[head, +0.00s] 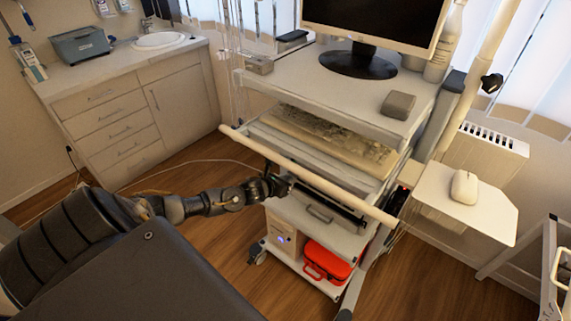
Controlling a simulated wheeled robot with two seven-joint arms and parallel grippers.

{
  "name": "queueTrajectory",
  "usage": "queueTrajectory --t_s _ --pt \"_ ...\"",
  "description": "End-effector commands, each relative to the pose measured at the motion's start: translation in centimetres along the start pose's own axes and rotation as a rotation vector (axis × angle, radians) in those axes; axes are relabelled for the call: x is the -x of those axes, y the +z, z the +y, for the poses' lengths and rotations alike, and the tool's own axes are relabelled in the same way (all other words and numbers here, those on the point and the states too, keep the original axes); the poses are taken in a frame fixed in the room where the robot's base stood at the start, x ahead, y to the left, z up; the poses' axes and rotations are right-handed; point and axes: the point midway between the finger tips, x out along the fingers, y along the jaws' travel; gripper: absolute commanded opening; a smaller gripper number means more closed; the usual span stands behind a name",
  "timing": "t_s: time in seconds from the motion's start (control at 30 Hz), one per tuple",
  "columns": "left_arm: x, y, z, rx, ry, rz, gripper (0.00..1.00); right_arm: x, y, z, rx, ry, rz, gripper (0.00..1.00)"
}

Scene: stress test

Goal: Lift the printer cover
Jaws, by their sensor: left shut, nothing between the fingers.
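A dark, flat unit that looks like the printer (322,214) sits on a middle shelf of the white cart, with a grey handle on its front. Its top is mostly hidden under the shelf and the cart's front bar, so I cannot tell how its cover lies. My left gripper (281,186) is shut and empty at the left front of this unit, just below the bar. I cannot tell whether it touches the unit. My right gripper is not in view.
The cart's pale front bar (305,172) crosses just above my left gripper. A monitor (375,22) stands on top. A red case (328,262) lies on the bottom shelf. A side tray (440,205) with a white mouse (464,187) is at right.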

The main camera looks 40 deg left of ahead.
Motion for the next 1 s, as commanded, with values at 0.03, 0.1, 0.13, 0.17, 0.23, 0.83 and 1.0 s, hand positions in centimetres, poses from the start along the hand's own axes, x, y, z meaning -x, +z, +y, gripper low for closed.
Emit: queueTrajectory --t_s 0.03,0.1,0.13,0.17,0.23,0.83,1.0 --pt "0.3 1.0 0.0 -0.001 0.000 0.012 0.00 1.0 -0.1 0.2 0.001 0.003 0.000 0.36" --pt "0.3 1.5 0.0 0.000 0.000 0.009 0.00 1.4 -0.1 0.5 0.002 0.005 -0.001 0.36" --pt "0.4 1.6 0.0 0.000 0.000 0.009 0.00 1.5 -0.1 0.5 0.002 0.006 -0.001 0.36" --pt "0.4 1.8 0.0 0.001 0.000 0.009 0.00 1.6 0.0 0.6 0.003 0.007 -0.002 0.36" --pt "0.4 2.1 -0.1 0.001 -0.001 0.009 0.00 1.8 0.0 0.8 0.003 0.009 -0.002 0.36" --pt "0.4 2.7 0.0 0.001 -0.001 0.007 0.00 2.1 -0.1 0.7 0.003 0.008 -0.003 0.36" --pt "0.4 2.3 -0.1 0.000 -0.001 0.009 0.00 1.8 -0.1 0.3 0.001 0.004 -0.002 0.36"
